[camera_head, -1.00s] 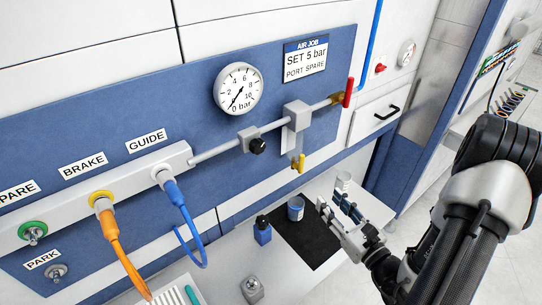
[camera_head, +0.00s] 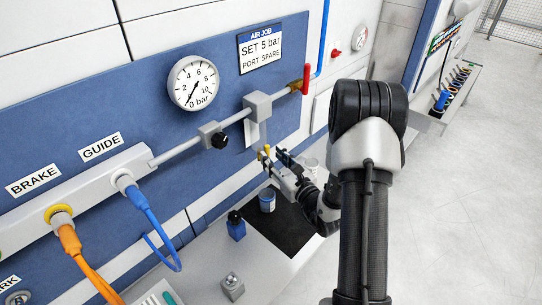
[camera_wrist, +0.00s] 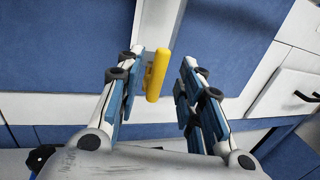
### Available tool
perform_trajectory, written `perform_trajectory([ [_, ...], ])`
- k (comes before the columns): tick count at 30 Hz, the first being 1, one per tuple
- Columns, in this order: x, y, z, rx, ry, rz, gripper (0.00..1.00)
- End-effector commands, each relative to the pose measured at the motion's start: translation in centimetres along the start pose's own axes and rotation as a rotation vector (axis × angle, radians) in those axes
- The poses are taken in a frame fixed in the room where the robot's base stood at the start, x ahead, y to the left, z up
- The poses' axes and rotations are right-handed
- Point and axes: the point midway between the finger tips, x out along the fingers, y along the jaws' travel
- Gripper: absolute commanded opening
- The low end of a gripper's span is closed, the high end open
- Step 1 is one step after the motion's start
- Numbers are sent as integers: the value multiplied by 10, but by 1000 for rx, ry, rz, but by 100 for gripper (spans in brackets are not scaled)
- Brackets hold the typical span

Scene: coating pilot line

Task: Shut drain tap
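The drain tap has a yellow handle (camera_head: 266,152) and hangs under the grey block (camera_head: 258,104) on the air pipe. In the wrist view the yellow handle (camera_wrist: 156,74) stands nearly upright in the picture, between my fingers and closer to the left one. My gripper (camera_wrist: 163,62) is open, with a gap on both sides of the handle. In the head view my gripper (camera_head: 274,160) is at the tap, its fingers partly covering it. The tap's body is largely hidden there.
A gauge (camera_head: 194,82), black knob (camera_head: 219,140) and red lever (camera_head: 306,79) sit along the pipe. Below are a blue-labelled cup (camera_head: 267,200) on a black mat (camera_head: 284,238), a blue bottle (camera_head: 236,227) and a grey block (camera_head: 232,287). Hoses hang at left.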

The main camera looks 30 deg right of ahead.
Motion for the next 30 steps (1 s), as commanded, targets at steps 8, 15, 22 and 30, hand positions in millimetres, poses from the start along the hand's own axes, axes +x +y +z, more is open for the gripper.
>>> perform_trajectory([
  [8, 20, 0, 0, 1, 0, 0, 34],
  [15, 20, 0, 0, 0, 0, 0, 34],
  [22, 20, 0, 0, 0, 0, 0, 20],
  [30, 20, 0, 0, 0, 0, 0, 2],
])
